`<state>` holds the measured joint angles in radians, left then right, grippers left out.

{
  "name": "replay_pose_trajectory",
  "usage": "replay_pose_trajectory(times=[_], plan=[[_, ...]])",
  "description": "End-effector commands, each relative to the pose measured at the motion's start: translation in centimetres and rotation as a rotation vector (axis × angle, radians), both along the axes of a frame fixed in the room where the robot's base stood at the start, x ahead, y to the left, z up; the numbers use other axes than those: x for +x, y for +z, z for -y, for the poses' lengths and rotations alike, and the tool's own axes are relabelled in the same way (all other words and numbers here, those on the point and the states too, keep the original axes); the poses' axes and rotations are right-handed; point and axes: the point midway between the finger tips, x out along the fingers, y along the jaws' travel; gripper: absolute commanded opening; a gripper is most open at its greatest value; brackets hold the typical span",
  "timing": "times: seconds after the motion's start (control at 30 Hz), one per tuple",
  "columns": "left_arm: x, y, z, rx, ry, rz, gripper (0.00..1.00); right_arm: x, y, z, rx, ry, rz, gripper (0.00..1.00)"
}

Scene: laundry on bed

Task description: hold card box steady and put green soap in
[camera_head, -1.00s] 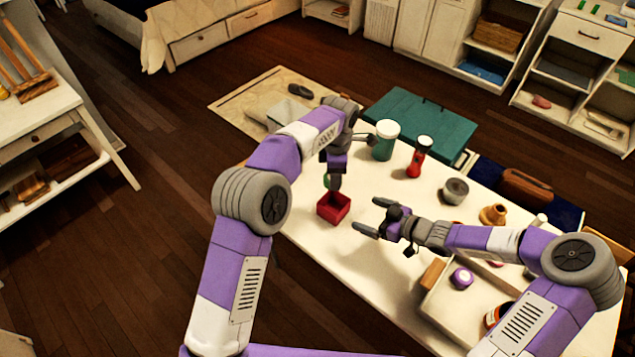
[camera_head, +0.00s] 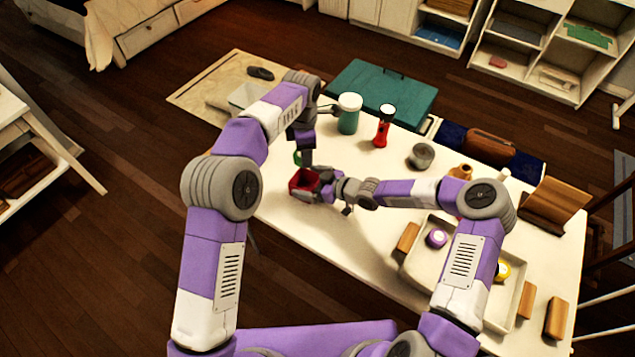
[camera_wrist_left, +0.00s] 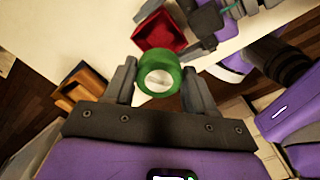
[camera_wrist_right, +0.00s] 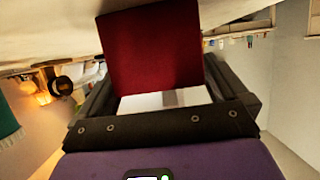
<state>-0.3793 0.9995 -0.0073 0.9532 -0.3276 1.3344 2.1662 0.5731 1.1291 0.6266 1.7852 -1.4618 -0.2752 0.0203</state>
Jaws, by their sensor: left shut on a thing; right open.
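The red card box (camera_head: 300,195) sits upright on the white table in the head view, open at the top. My left gripper (camera_head: 303,160) is shut on the green soap (camera_head: 297,157) just above and behind the box. In the left wrist view the soap (camera_wrist_left: 158,84) is a green round piece with a pale end between the fingers, and the box (camera_wrist_left: 160,30) lies beyond it. My right gripper (camera_head: 320,188) is open at the box's right side. In the right wrist view the box's red wall (camera_wrist_right: 150,50) stands between the open fingers; contact is unclear.
A green-and-white jar (camera_head: 349,115), a red bottle (camera_head: 383,125) and a grey tin (camera_head: 421,155) stand farther back on the table. A pale tray (camera_head: 415,265) with a purple-lidded pot (camera_head: 437,237) lies to the right. The table in front of the box is clear.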

Motion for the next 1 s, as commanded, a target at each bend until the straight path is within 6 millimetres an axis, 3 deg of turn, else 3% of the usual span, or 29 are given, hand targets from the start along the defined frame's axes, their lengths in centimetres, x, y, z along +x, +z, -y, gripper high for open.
replay_pose_trajectory(times=[0.27, 0.57, 1.0], plan=[[0.01, 0.03, 0.00, 0.000, 0.000, 0.000, 0.24, 0.09, -0.05, -0.16, 0.000, 0.000, 0.000, 1.00], [0.01, 0.02, 0.00, 0.000, 0.000, 0.000, 0.24, 0.08, -0.04, -0.14, 0.000, 0.000, 0.000, 0.58], [0.01, 0.02, 0.00, 0.000, 0.000, 0.000, 0.24, 0.09, -0.03, -0.13, 0.001, 0.000, 0.001, 0.57]])
